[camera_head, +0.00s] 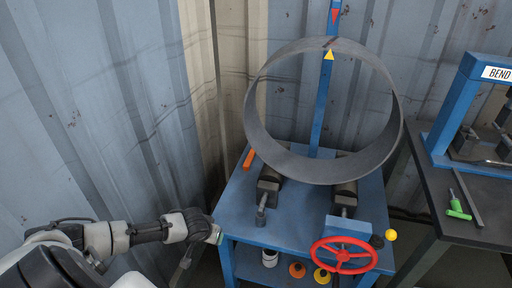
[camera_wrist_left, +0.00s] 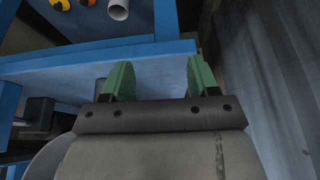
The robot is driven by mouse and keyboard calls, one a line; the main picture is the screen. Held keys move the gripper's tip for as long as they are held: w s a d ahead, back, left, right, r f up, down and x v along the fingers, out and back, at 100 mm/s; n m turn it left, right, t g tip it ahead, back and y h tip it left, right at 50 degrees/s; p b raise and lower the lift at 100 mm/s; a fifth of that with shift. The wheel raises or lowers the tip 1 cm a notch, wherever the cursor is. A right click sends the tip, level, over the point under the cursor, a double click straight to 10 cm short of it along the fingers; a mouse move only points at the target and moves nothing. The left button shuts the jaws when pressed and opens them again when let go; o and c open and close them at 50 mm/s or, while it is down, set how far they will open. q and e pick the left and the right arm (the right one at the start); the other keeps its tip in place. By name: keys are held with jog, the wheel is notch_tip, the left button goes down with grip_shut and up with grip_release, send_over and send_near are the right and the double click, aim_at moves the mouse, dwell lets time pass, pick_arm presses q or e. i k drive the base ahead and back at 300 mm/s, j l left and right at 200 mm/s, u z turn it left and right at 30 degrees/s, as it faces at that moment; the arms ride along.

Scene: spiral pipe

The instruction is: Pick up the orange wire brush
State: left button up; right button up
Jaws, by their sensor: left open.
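The orange wire brush (camera_head: 249,159) appears as a small orange bar at the back left edge of the blue table (camera_head: 236,205). I cannot make out its bristles, and it does not show in the left wrist view. My left gripper (camera_head: 215,235) is at the front left corner of the table, apart from the brush and nearer to me. In the left wrist view its two green fingers (camera_wrist_left: 160,80) are spread with nothing between them, by the blue table frame. My right gripper is not in view.
A large grey metal ring (camera_head: 290,163) stands on rollers on the table. A red handwheel (camera_head: 343,256) is at its front. A dark bench (camera_head: 455,195) with a green-handled tool (camera_head: 458,210) stands right. A corrugated wall (camera_head: 110,110) closes off the left and back.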

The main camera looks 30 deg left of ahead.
aim_at(245, 165)
jog(key=i+j, duration=0.2)
jog(key=i, duration=0.15)
jog(key=i+j, duration=0.15)
jog(key=i, duration=0.25)
jog(key=i+j, duration=0.2)
jog(key=i, duration=0.15)
